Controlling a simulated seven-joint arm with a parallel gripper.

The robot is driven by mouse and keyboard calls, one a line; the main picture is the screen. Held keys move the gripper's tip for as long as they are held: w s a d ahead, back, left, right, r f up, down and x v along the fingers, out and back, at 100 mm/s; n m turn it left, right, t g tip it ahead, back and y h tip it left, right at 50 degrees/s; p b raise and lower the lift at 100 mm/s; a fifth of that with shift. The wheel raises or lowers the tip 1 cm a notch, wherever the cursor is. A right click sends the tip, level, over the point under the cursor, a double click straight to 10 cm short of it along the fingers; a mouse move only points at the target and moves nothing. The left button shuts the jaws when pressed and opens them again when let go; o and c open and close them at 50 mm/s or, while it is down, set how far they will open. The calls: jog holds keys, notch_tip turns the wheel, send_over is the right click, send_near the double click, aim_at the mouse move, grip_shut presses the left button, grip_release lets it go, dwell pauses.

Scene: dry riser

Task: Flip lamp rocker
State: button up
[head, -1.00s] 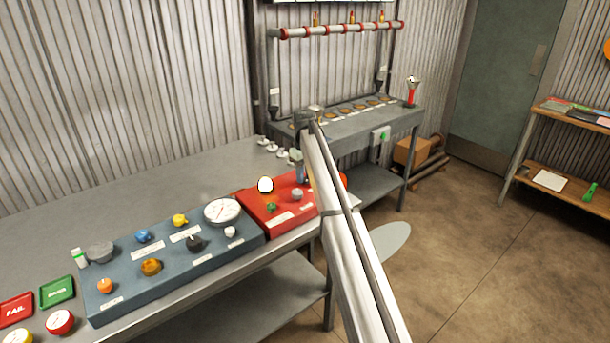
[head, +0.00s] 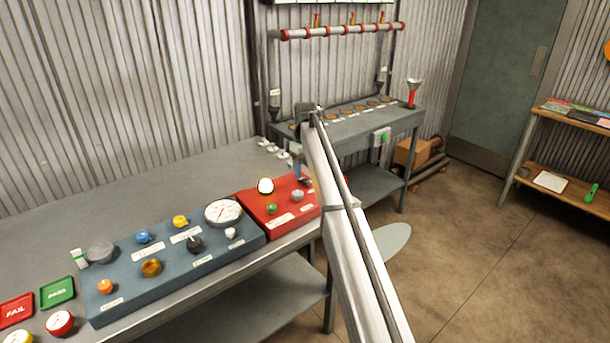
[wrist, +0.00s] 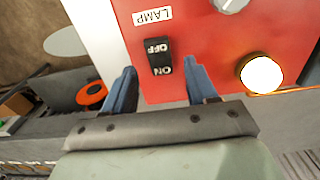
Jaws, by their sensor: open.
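The black lamp rocker (wrist: 158,56) sits on the red panel (wrist: 190,22) in the wrist view, marked OFF and ON, with a LAMP label (wrist: 154,15) beside it. My gripper (wrist: 158,76) is open, with one blue finger on each side of the rocker's ON end; I cannot tell whether they touch the panel. A round lamp (wrist: 262,74) glows bright white on the panel. In the head view the red panel (head: 255,215) and lit lamp (head: 265,186) show, while my arm hides the rocker.
A blue-grey panel (head: 215,254) with several knobs and a gauge (head: 223,212) adjoins the red one on the bench (head: 130,200). A second table (head: 350,125) with a pipe rack stands behind. Open floor lies to the right.

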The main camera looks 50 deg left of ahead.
aim_at(305, 180)
notch_tip(305, 180, up, 11)
dwell(0.4)
dwell(0.4)
